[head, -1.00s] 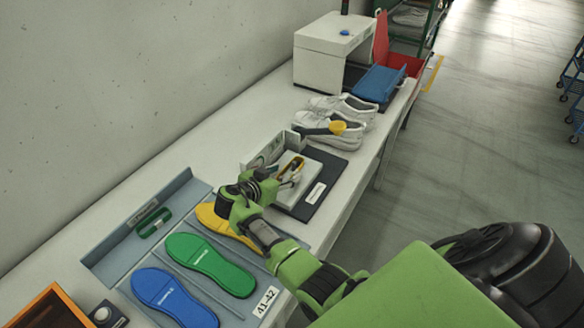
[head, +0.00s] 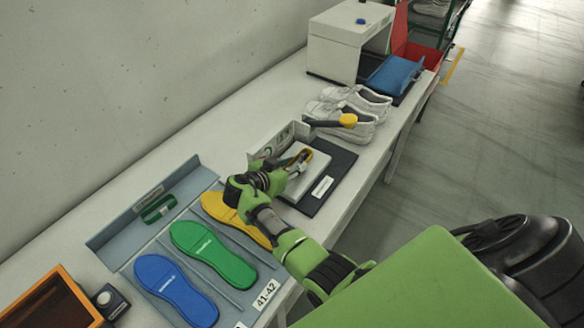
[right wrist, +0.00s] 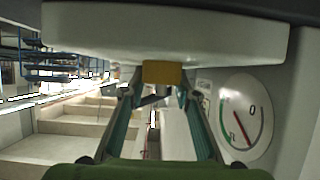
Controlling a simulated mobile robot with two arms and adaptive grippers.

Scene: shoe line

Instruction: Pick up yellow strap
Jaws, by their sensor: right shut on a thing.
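In the right wrist view, the fingers of my right gripper (right wrist: 161,92) close in on a small yellow piece of the strap (right wrist: 162,72), below a broad white part. My right gripper is shut on the strap. The rest of the strap is hidden in that view. My left gripper is not in view.
The grey device (head: 303,182) sits on a dark mat (head: 338,165). A round dial (right wrist: 246,118) is close on the right in the wrist view. White shoes (head: 345,112) stand behind. Yellow, green (head: 213,254) and blue insoles lie in a grey tray (head: 150,245) at left.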

